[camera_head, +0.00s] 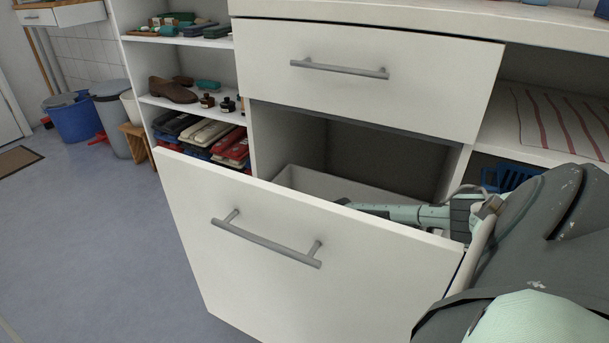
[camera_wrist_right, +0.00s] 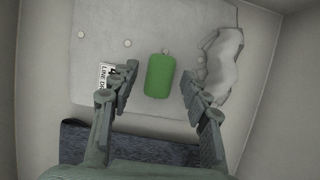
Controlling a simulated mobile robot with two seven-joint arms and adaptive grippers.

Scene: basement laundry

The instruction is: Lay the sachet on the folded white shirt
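A green sachet (camera_wrist_right: 159,76) with a small loop at its top shows in the right wrist view, over a flat pale piece with round buttons that looks like the folded white shirt (camera_wrist_right: 105,25). It appears to lie on the shirt. My right gripper (camera_wrist_right: 160,82) is open, its fingers on either side of the sachet with a visible gap to each. In the head view my right arm reaches into the pulled-out bin drawer (camera_head: 300,245), whose front hides the sachet and shirt. My left gripper is not in view.
A white "LINE DRY" label (camera_wrist_right: 105,75) lies beside the left finger. A crumpled white cloth (camera_wrist_right: 222,65) lies at the right, and a dark cloth (camera_wrist_right: 85,142) below. The drawer walls stand close around. A shut drawer (camera_head: 370,75) is above; shelves with shoes (camera_head: 172,90) stand left.

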